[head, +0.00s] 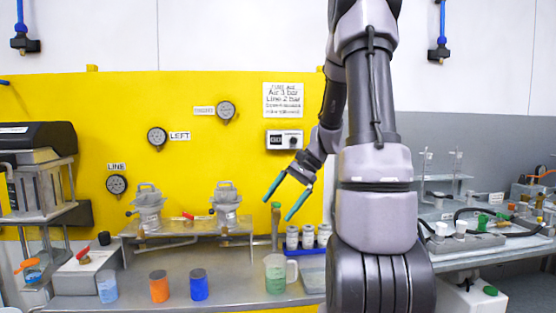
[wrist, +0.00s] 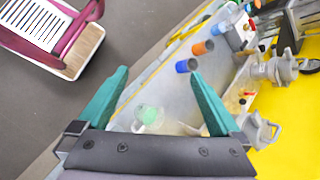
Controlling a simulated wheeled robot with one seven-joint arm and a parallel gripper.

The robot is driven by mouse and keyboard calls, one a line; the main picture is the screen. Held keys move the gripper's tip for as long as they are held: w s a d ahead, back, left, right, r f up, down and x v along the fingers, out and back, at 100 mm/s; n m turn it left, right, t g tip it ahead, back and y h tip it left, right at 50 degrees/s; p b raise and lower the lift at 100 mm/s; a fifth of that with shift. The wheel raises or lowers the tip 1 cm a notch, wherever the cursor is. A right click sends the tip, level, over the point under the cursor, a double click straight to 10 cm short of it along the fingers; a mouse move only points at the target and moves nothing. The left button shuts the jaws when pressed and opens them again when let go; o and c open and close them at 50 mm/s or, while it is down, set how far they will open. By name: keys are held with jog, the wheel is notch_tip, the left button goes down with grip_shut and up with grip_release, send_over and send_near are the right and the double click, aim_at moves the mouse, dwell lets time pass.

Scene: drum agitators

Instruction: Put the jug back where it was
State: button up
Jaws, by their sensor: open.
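The jug (head: 274,276) is a clear measuring jug with green in it and a pale handle on its right. It stands upright on the grey bench near the front edge. In the wrist view the jug (wrist: 150,114) shows low between my fingers, near their bases. My gripper (head: 276,208) has teal fingers spread apart with nothing between them. In the head view it hangs above the jug, clear of it. My gripper's fingertips also show in the wrist view (wrist: 158,73). No mark for the jug's former place can be made out.
A blue cup (head: 199,285), an orange cup (head: 159,287) and a pale blue beaker (head: 107,287) stand left of the jug. Grey lidded jars (head: 308,237) stand in a blue rack behind it. Two metal agitators (head: 227,204) sit on a raised shelf. Bench between blue cup and jug is clear.

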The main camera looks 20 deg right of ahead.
jog(key=s+a+r+n+t+h, duration=0.3)
jog(key=s+r, duration=0.4)
jog(key=s+a+r+n+t+h, duration=0.2)
jog(key=s+a+r+n+t, duration=0.1)
jog(key=s+r, duration=0.5)
jog(key=shift+a+n+h, duration=0.4)
jog(key=shift+a+n, duration=0.2)
jog(key=shift+n, duration=0.1)
